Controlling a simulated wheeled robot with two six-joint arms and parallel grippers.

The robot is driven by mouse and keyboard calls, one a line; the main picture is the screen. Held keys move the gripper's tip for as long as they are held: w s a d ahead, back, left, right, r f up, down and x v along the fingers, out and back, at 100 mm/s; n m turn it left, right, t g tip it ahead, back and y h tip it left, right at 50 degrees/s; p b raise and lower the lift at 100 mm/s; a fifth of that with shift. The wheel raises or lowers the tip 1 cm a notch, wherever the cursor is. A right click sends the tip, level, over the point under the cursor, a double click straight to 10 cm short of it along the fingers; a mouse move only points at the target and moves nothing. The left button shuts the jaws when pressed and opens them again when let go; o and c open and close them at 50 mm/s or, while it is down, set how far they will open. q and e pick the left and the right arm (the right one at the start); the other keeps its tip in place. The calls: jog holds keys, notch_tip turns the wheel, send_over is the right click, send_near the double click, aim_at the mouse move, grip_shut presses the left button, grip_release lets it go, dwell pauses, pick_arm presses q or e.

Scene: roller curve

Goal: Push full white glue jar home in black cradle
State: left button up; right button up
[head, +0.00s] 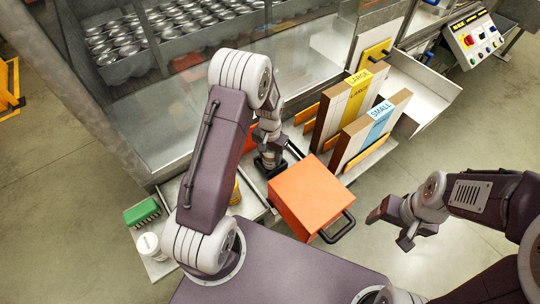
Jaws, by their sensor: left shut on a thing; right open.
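My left gripper (268,158) is shut, pointing down at a black holder (268,168) that looks like the cradle, just left of the orange box. What it grips is mostly hidden by the fingers and wrist, so I cannot tell whether it is a glue jar or how it sits in the cradle. A white jar (149,245) with a white lid stands upright on the grey ledge at the lower left, apart from both grippers. My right gripper (390,226) is open and empty, over the floor right of the orange box.
A large orange box (309,198) with a black handle stands right of the black holder. A green brush (142,211) lies by the white jar. Upright cartons labelled LARGE (346,105) and SMALL (372,130) stand behind the box. A control panel (472,38) is at the far right.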

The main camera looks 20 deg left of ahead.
pick_arm(q)
jog(key=shift+f+b, duration=0.3)
jog(key=shift+f, duration=0.1)
dwell(0.6)
jog(key=shift+s+f, duration=0.15)
jog(key=shift+s, duration=0.05)
dwell(0.3)
jog(key=o, duration=1.6)
jog(key=shift+o, duration=0.3)
jog(key=shift+a, duration=0.1)
